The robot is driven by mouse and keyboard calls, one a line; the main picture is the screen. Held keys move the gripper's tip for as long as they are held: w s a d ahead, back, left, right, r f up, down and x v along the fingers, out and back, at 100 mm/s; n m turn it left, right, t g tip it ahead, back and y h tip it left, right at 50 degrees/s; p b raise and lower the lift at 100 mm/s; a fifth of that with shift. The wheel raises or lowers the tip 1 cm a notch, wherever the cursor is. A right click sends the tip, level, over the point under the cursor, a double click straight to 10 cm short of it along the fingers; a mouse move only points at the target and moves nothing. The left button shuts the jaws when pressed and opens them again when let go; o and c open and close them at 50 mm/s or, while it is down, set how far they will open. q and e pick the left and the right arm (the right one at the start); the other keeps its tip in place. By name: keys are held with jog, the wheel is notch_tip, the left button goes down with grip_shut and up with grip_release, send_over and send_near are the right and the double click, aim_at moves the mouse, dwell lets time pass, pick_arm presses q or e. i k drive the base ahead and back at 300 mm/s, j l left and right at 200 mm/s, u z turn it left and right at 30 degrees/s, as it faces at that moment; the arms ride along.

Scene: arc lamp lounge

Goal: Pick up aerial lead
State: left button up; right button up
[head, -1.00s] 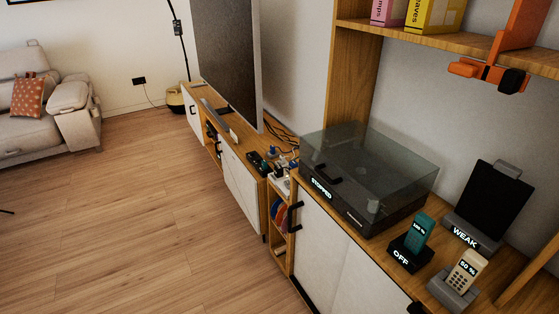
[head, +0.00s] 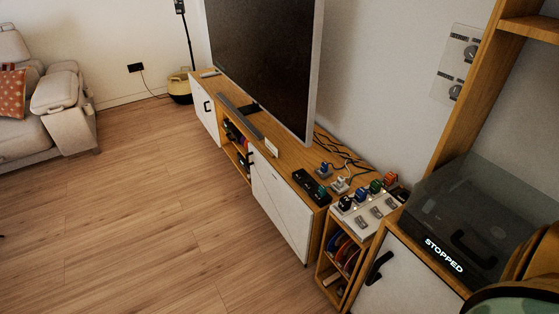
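Several dark leads (head: 343,153) lie loosely tangled on the wooden TV bench, behind and to the right of the television. I cannot tell which of them is the aerial lead. Small plugs or connectors sit near them, including a grey-blue one (head: 323,171) and a white one (head: 340,185). Neither of my grippers is in view.
The television (head: 265,60) stands on the bench (head: 290,165). A white switched strip (head: 366,217) with several coloured plugs is at the bench's right end. A turntable (head: 470,235) reading STOPPED is at right. A rounded green and brown object fills the lower right corner. The wooden floor (head: 150,210) is clear.

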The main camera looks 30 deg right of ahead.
aim_at(341, 181)
jog(key=i+j, duration=0.1)
jog(key=i, duration=0.45)
jog(key=i+z, duration=0.15)
jog(key=i, duration=0.45)
jog(key=i+j+z, duration=0.1)
jog(key=i+z, duration=0.15)
jog(key=z, duration=0.2)
jog(key=i+j+z, duration=0.2)
jog(key=z, duration=0.2)
jog(key=i+j+z, duration=0.25)
jog(key=z, duration=0.2)
